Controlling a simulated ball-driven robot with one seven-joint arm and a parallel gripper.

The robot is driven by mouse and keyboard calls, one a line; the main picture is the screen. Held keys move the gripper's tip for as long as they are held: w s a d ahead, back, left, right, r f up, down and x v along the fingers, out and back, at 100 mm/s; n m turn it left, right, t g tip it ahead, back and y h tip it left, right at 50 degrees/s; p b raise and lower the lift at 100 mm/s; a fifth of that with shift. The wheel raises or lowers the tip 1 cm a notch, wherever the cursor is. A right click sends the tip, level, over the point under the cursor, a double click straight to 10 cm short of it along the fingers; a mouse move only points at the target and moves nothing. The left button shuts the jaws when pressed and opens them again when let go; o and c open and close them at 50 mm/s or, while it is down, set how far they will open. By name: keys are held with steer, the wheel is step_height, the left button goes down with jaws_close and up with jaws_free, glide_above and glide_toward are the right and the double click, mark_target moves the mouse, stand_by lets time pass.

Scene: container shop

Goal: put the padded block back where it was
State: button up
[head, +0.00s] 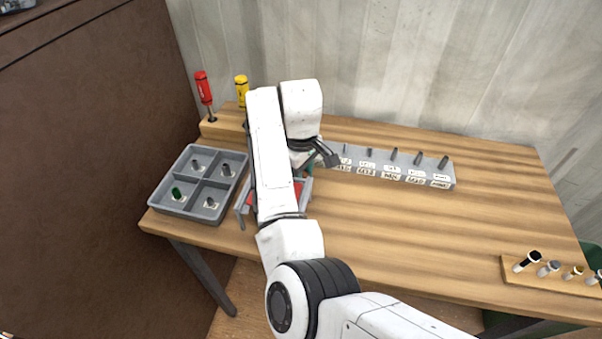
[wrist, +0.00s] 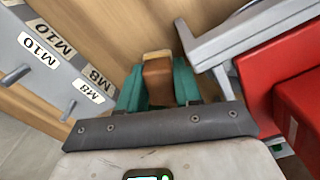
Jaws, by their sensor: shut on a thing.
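The padded block (wrist: 158,72), brown with a paler tan end, sits between the teal fingers of my gripper (wrist: 159,88) in the wrist view. The fingers are shut on its two sides. Wooden tabletop shows beyond it; I cannot tell whether the block touches the wood. In the head view my gripper (head: 313,160) is over the table, between the grey frame with red in it and the labelled grey rack. My own arm hides most of the gripper there, and the block cannot be made out.
The grey frame (wrist: 207,48) and a red part (wrist: 292,58) lie close right of the fingers. The labelled rack (wrist: 38,55) with pegs is to the left. A four-compartment tray (head: 209,209), red and yellow screwdrivers (head: 203,88) and a wooden holder (head: 510,272) stand farther off. The table's middle right is clear.

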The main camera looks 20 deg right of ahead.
steer(key=o, duration=0.7)
steer(key=shift+r, duration=0.1)
step_height(320, 180, up, 12)
steer(key=shift+r+p, duration=0.1)
steer(key=shift+p, duration=0.75)
